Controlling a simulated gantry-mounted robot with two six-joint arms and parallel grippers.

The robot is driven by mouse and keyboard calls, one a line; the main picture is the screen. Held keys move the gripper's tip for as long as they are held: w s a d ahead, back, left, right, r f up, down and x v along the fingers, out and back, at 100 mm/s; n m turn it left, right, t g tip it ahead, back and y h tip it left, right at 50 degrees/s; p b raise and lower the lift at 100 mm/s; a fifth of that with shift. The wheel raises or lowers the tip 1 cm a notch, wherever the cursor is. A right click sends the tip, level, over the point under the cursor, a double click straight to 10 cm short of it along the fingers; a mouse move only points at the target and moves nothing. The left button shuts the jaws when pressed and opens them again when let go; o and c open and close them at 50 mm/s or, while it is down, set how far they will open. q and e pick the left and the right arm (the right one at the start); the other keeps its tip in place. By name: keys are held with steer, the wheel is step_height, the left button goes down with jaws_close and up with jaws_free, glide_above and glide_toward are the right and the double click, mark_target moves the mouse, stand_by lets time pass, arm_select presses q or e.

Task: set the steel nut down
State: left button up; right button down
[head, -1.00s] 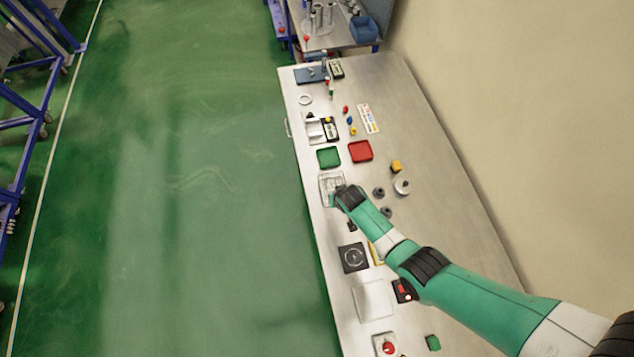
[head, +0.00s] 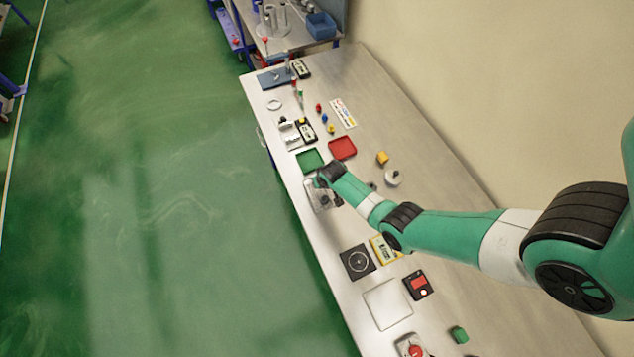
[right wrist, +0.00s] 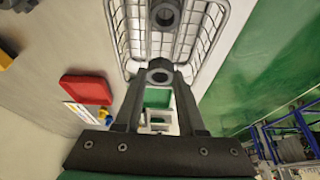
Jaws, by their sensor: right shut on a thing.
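My right gripper (right wrist: 160,78) is shut on a dark grey nut with a round hole, the steel nut (right wrist: 159,67), between its fingertips in the right wrist view. Beyond it is a pale, grid-walled tray (right wrist: 198,45). Another dark ringed piece (right wrist: 165,6) shows inside that tray. In the head view my right gripper (head: 321,180) is over the far end of the tray (head: 313,200), near the green tray; the held nut is too small to make out there. I cannot tell whether the nut touches anything below. My left gripper is not in view.
A green tray (head: 309,160) and a red tray (head: 342,147) lie just beyond my right gripper. A yellow block (head: 382,158) and a pale round part (head: 392,177) lie to the right. A black square plate (head: 357,262) is nearer. The table's left edge is close.

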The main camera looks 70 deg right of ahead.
steer(key=b+x, duration=0.2)
steer(key=b, duration=0.1)
steer(key=b+x, duration=0.1)
steer(key=x, duration=0.1)
steer(key=shift+s+a+f, duration=0.25)
steer(key=shift+s+f, duration=0.05)
steer(key=shift+s, duration=0.05)
steer(key=shift+a+r, duration=0.1)
steer(key=shift+r, duration=0.1)
steer(key=shift+f, duration=0.2)
steer(key=c, duration=0.5)
jaws_free()
steer(key=shift+r, duration=0.1)
